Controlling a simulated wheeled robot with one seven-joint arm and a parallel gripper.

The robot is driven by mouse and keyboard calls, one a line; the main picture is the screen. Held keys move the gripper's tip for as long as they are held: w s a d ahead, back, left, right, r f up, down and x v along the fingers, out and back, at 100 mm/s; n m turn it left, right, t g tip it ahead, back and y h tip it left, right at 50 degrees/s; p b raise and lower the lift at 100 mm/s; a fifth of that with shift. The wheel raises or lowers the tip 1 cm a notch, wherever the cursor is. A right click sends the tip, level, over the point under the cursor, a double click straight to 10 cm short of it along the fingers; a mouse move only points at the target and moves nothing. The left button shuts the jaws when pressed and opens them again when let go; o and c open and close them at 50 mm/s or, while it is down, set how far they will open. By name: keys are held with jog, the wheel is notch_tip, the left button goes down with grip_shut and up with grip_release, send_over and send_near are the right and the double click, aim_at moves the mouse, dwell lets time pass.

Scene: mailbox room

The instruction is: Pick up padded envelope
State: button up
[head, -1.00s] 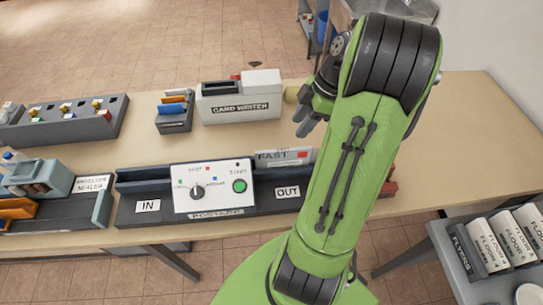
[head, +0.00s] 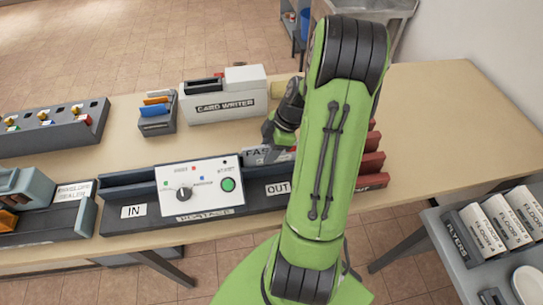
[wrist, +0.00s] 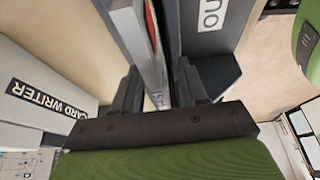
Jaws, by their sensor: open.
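A grey padded envelope (head: 262,157) marked "FAST" stands on edge at the OUT side of the postage machine (head: 198,186). In the head view it is partly hidden by my gripper (head: 272,135) and arm. In the wrist view my open gripper (wrist: 157,85) has one finger on each side of the envelope (wrist: 150,45), whose edge and red marking show between them. The left finger looks close to the envelope. I cannot tell whether it touches.
The card writer (head: 225,95) stands behind the machine, with a small card rack (head: 157,115) to its left. Red-fronted slots (head: 371,160) sit right of my arm. The envelope sealer (head: 70,205) is at left. The table's right part (head: 440,120) is clear.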

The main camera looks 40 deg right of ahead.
jog(key=shift+f, duration=0.1)
grip_shut()
dwell(0.4)
